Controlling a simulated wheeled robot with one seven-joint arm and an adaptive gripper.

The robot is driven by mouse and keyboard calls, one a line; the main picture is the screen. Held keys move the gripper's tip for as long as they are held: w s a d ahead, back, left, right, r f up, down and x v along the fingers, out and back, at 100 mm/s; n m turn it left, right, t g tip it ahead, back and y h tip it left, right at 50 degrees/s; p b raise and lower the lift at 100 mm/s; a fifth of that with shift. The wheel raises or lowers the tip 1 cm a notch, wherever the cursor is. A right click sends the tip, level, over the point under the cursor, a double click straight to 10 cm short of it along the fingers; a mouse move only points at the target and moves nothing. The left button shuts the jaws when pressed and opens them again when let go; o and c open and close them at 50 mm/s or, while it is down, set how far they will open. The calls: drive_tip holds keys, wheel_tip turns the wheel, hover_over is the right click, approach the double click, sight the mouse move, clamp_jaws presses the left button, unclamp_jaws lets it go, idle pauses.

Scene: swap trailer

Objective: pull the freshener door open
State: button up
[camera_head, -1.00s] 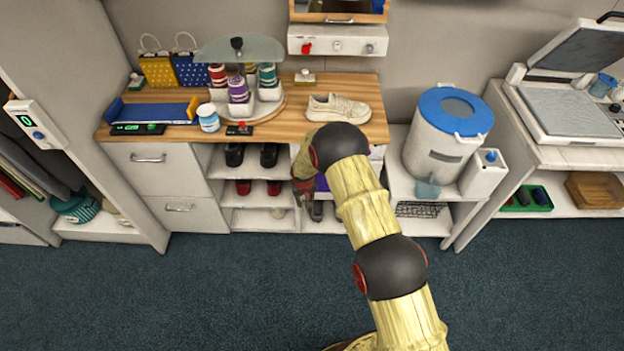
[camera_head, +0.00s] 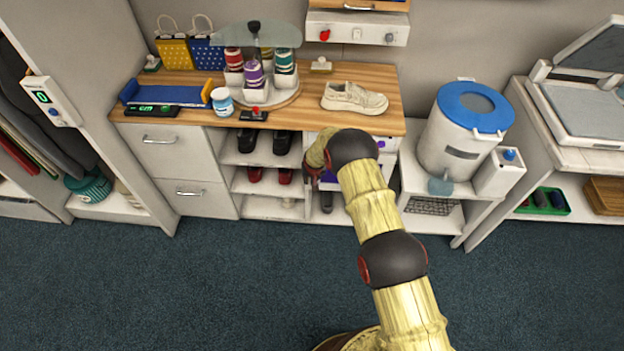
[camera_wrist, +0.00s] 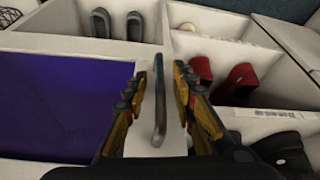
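The freshener door appears to be the white-framed panel with a purple window (camera_wrist: 65,100) at the left of the wrist view. It carries a dark grey upright bar handle (camera_wrist: 160,95) on its white edge strip. My gripper (camera_wrist: 160,92) is open, with one finger on each side of the handle and a visible gap on both sides. In the head view my gripper (camera_head: 314,178) is at the cabinet front, right of the red shoes. My arm hides most of the door there.
Open cubbies hold red shoes (camera_wrist: 235,80) and black shoes (camera_wrist: 285,150) beside the door. Above is a wooden counter (camera_head: 300,110) with a beige sneaker (camera_head: 353,98). A blue-lidded white bin (camera_head: 462,130) stands right. The carpet (camera_head: 200,290) in front is clear.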

drive_tip(key=shift+f, duration=0.1)
drive_tip(key=shift+c, duration=1)
clamp_jaws()
